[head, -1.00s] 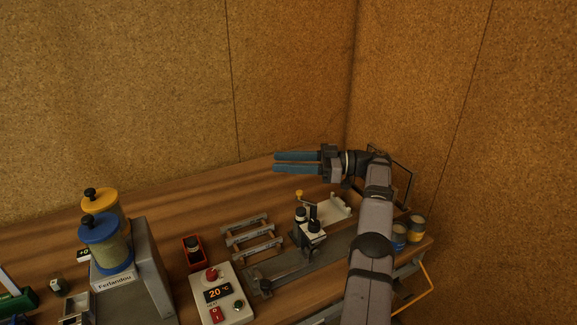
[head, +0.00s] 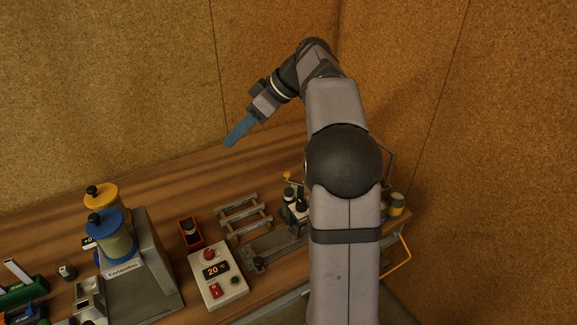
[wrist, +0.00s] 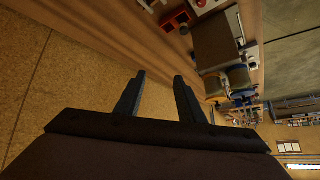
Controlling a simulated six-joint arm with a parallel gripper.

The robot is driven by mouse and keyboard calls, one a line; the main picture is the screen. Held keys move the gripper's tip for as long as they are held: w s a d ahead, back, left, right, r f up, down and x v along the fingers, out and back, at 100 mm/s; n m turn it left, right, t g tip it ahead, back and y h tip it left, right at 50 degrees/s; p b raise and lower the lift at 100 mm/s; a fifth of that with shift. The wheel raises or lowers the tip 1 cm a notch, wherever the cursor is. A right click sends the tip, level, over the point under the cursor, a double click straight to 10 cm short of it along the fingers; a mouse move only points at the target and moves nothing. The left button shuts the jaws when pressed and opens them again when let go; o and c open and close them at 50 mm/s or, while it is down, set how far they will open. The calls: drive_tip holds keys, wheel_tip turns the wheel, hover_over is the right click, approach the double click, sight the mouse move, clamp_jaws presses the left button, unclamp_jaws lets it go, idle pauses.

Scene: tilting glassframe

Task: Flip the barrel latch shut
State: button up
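My gripper (head: 231,141) is raised above the back of the wooden bench, pointing down and left. In the wrist view my gripper (wrist: 160,78) has its two fingers apart with nothing between them. A metal fixture with black parts and a yellow knob (head: 287,176) stands on the bench, partly hidden behind my arm. A grey rail (head: 270,246) runs from it to the left. I cannot make out which part is the barrel latch.
A white control box (head: 218,281) with a display stands left of the rail. Cans (head: 396,204) stand at the right. The bench's back strip is clear.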

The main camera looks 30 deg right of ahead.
drive_tip(key=s+d+f+m+g+h, duration=0.2)
drive_tip(key=s+d+f+m+h, duration=0.2)
drive_tip(key=d+f, duration=0.5)
drive_tip(key=m+t+h, duration=0.1)
drive_tip(key=m+h, duration=0.2)
drive_tip(key=m, duration=0.3)
approach(287, 173)
drive_tip(key=shift+s+f, duration=0.15)
drive_tip(key=shift+f, duration=0.1)
drive_tip(key=shift+p+x, duration=1.25)
drive_tip(key=shift+x, duration=2.3)
clamp_jaws()
